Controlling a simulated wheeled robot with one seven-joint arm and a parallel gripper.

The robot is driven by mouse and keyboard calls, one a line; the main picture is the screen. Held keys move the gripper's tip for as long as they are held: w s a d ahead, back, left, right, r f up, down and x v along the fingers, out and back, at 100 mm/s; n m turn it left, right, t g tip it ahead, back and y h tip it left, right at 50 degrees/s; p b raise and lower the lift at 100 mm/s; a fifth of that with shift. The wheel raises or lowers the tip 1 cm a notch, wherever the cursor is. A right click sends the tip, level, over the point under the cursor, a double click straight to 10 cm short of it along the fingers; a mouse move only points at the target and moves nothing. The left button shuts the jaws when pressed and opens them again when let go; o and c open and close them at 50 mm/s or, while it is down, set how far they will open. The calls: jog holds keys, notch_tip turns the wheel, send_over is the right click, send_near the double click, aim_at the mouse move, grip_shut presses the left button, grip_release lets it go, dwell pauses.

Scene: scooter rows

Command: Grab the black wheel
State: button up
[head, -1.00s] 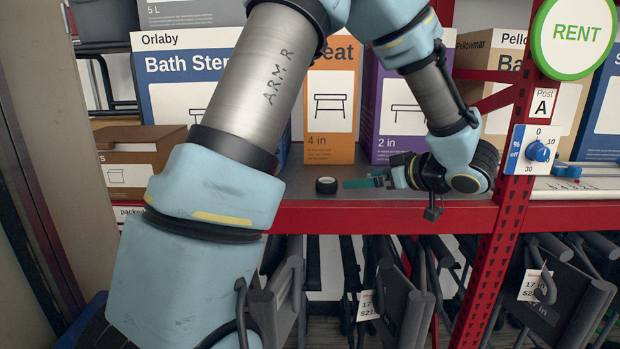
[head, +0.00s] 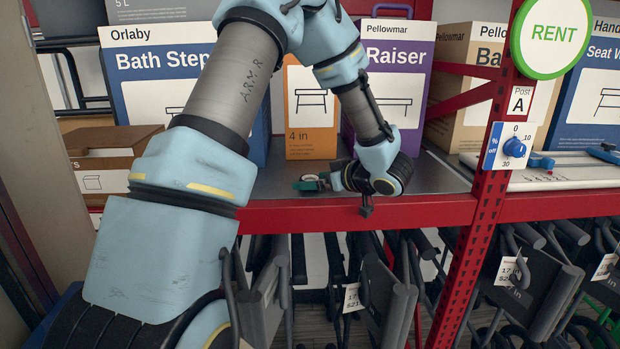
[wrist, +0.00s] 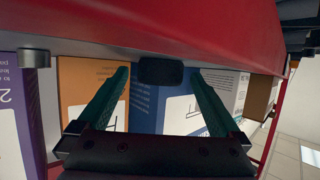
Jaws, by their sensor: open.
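The black wheel (head: 309,178) is small, with a pale hub, and lies flat on the shelf near its front edge. In the wrist view the wheel (wrist: 160,71) shows side-on as a dark block. My gripper (head: 303,184) reaches in low from the right, its green fingers at the wheel. In the wrist view my gripper (wrist: 159,78) is open, one finger on each side of the wheel, with a narrow gap showing on both sides. The near finger partly hides the wheel in the head view.
The red shelf rail (head: 270,216) runs just in front. Behind stand an orange box (head: 310,143), a blue Bath Step box (head: 150,60) and a purple Raiser box (head: 397,55). A red post (head: 482,210) stands to the right.

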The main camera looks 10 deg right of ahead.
jog(key=shift+w+a+f, duration=0.15)
jog(key=shift+w, duration=0.05)
jog(key=shift+c, duration=0.4)
jog(key=c, duration=1.4)
